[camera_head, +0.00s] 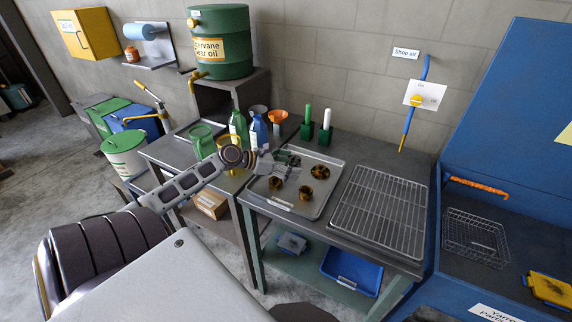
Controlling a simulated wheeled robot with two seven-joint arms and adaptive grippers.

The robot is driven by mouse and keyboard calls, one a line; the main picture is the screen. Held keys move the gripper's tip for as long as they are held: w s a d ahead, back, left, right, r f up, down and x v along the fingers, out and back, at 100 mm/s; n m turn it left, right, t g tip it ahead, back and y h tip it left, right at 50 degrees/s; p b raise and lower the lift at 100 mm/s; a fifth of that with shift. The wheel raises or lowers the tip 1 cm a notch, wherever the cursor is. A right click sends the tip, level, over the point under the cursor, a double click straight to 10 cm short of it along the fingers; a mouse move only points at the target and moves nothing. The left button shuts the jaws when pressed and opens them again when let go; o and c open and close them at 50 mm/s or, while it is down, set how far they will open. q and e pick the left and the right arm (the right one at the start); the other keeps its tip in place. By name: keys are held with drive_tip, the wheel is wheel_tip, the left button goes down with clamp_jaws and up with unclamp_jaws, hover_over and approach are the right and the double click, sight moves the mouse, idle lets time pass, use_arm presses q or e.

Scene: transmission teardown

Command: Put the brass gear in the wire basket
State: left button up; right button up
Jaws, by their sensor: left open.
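Several small dark and brass-coloured round parts lie on a grey metal tray (258,192) on the workbench. One brass-toned part (320,171) is at the tray's right, another (306,192) is nearer the front, and a third (276,182) is at the left. I cannot tell which is the brass gear. The wire basket (476,238) sits in the blue washer cabinet at the right and looks empty. My left gripper (272,164) is open over the tray's left side, above the parts, and partly hides its back left area. My right gripper is not in view.
A wire rack (380,210) lies on the bench between tray and basket. The blue cabinet's edge (434,225) rises beside the bench. A yellow item (549,288) lies right of the basket.

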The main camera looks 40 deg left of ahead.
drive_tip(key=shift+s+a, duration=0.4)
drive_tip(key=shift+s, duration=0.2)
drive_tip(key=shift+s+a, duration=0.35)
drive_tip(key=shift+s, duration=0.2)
